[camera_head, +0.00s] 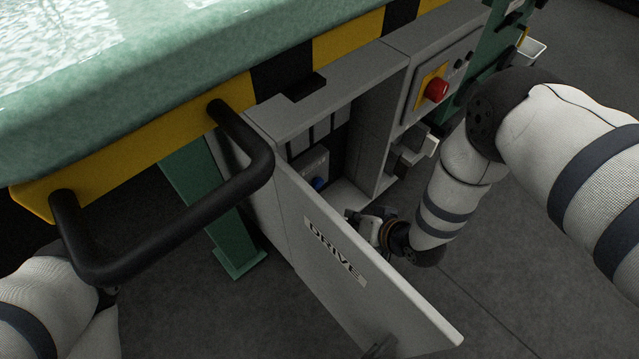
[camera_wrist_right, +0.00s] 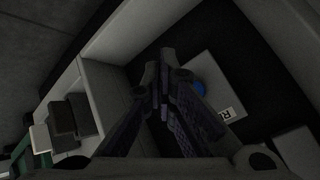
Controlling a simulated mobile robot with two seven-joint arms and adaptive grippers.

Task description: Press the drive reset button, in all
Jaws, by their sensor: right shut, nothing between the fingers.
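The drive cabinet (camera_head: 352,183) stands open under the machine, its door (camera_head: 365,270) labelled DRIVE swung out toward me. Inside, a blue button (camera_head: 319,184) sits on a grey unit (camera_head: 309,168). In the right wrist view the blue button (camera_wrist_right: 199,88) shows just right of the fingers, partly hidden by them, on a pale plate (camera_wrist_right: 217,78) with a partly hidden label. My right gripper (camera_head: 352,213) is at the cabinet opening, behind the door's top edge; its fingers (camera_wrist_right: 164,62) are shut and empty, pointing inward. I cannot tell how far they are from the button. My left gripper is hidden.
A black handle bar (camera_head: 180,217) juts out at the left of the cabinet. A red stop button (camera_head: 437,90) on a yellow plate is at the upper right. Grey boxes (camera_head: 411,153) stick out from the cabinet's right side. A green leg (camera_head: 215,215) stands left of the door.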

